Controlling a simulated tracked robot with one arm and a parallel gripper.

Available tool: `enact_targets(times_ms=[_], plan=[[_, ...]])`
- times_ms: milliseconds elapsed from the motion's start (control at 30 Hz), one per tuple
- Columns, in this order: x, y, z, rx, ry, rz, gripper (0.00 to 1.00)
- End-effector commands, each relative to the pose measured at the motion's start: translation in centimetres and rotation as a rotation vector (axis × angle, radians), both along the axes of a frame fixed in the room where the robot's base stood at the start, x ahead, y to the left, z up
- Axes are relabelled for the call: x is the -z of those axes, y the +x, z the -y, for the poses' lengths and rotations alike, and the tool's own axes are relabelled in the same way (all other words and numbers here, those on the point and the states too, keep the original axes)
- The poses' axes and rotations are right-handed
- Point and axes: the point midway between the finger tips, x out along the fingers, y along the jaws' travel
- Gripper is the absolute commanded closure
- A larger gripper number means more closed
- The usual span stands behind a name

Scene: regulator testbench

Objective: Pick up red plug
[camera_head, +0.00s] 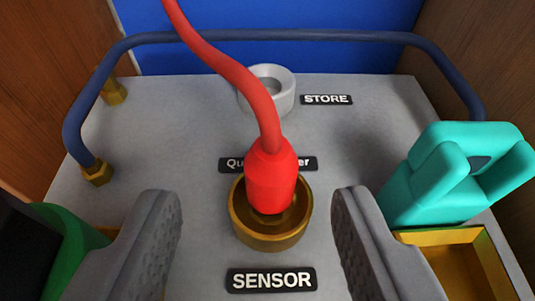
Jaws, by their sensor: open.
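The red plug (271,178) stands in a round brass socket (270,238) above the SENSOR label (271,280). A red cable rises from its top and leaves the picture at the upper left. The plug's lower end is hidden inside the socket. My gripper (262,222) is open, with one grey ridged finger left of the socket and one right of it. There is a gap between each finger and the plug, and nothing is held.
A grey empty-looking ring socket (267,90) sits behind the plug by the STORE label (326,99). A teal block-shaped part (452,178) stands at right by a brass frame (455,262). A green part (65,245) is at left. A blue pipe (270,36) spans the back; wooden walls flank.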

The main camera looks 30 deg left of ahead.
Motion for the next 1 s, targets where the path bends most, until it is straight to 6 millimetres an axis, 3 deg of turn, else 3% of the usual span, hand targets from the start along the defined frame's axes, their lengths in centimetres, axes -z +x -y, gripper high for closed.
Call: enact_targets(times_ms=[267,633,933,967,1000], plan=[[0.6,1.1,-0.6,-0.001,0.000,0.000,0.52],[2.5,4.4,-2.0,-0.001,0.001,-0.001,0.52],[2.6,4.8,-2.4,-0.003,0.002,0.001,0.52],[2.6,4.8,-2.4,-0.003,0.002,0.000,0.54],[2.6,4.8,-2.4,-0.003,0.002,0.000,0.66]])
